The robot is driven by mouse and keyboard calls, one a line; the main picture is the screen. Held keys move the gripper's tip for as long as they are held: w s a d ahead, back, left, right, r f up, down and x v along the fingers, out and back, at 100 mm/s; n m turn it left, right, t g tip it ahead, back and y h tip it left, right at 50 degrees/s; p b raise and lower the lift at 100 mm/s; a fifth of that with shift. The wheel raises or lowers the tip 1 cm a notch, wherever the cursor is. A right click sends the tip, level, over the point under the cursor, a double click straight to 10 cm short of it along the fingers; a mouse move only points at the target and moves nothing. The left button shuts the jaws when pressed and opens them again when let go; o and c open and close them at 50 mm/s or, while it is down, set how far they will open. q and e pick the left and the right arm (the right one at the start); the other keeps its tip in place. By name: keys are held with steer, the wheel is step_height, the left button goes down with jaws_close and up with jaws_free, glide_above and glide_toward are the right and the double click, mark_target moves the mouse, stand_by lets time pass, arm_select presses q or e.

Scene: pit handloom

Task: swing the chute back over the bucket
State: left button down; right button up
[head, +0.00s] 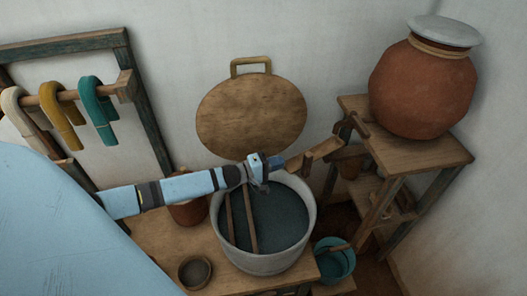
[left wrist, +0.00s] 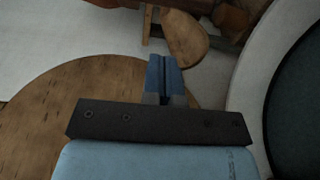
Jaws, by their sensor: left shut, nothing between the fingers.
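The wooden chute (head: 313,153) slopes from beside the jar's stand toward the vat, its free end near the vat's rim. A teal bucket (head: 348,266) stands low, below and to the right of the vat; the chute's free end is not above it. My left gripper (head: 276,161) is shut and empty, over the vat's back rim, close to the chute's free end. In the left wrist view, the shut blue fingers (left wrist: 163,75) point toward a wooden piece that looks like the chute (left wrist: 185,42); I cannot tell whether they touch. My right gripper is not in view.
The grey vat (head: 310,225) holds dark liquid and two sticks. A clay jar (head: 422,90) stands on a wooden stand (head: 410,157) at right. A round wooden lid (head: 250,112) is against the wall. A small bowl (head: 194,271) sits left; coloured skeins (head: 97,110) hang on a rack.

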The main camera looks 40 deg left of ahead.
mark_target(294, 170)
arm_select(q)
steer(key=w+d, duration=0.1)
steer(key=d, duration=0.1)
steer(key=w+d, duration=0.1)
steer(key=shift+d+p, duration=0.35)
steer(key=shift+w+d, duration=0.2)
steer(key=shift+d, duration=0.35)
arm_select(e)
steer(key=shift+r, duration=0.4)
arm_select(q)
steer(key=shift+d, duration=0.1)
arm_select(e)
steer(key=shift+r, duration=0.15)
